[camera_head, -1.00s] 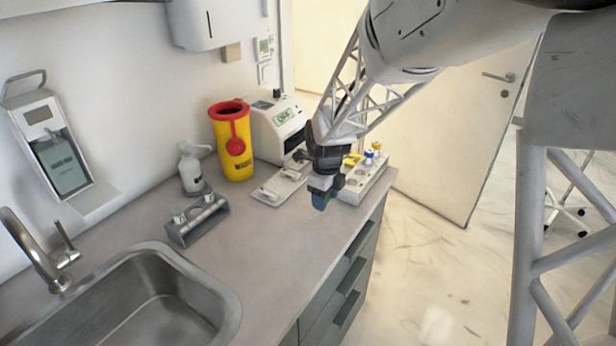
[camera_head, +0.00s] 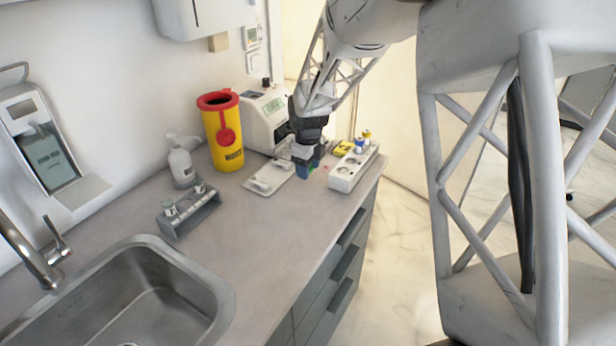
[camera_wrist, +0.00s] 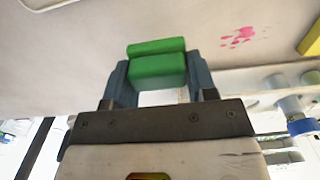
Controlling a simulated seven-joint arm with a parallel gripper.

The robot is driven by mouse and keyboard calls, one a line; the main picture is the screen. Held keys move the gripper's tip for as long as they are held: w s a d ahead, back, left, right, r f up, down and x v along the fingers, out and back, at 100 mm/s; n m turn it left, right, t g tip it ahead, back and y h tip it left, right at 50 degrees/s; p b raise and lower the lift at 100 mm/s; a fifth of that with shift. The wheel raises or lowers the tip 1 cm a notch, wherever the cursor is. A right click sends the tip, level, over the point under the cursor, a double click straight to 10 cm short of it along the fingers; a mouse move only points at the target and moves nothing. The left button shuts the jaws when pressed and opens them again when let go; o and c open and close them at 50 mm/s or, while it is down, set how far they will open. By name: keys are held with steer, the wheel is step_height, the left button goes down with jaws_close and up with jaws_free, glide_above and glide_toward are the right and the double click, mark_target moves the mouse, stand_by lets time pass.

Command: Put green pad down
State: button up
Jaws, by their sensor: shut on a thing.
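My gripper (camera_head: 308,172) is shut on the green pad. In the wrist view the bright green pad (camera_wrist: 158,66) sits between the two blue-grey fingers of my gripper (camera_wrist: 158,82). In the head view the pad is mostly hidden, with only a little green showing at the fingertips. The gripper points down over the grey counter (camera_head: 262,215), between the flat light tray and the white rack. I cannot tell whether the pad touches the counter.
A light tray (camera_head: 262,187) lies left of my gripper, a white rack (camera_head: 345,181) right. A yellow item (camera_head: 343,148) and capped tubes (camera_head: 360,146) are behind the rack. A white device (camera_head: 262,125), yellow sharps bin (camera_head: 222,135) and grey holder (camera_head: 187,214) stand nearby. The front counter is clear.

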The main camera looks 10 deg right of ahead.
mark_target(308, 184)
steer(key=shift+f, duration=0.1)
steer(key=shift+f, duration=1.65)
steer(key=shift+f, duration=0.15)
steer(key=o, duration=1)
steer(key=shift+r, duration=6.15)
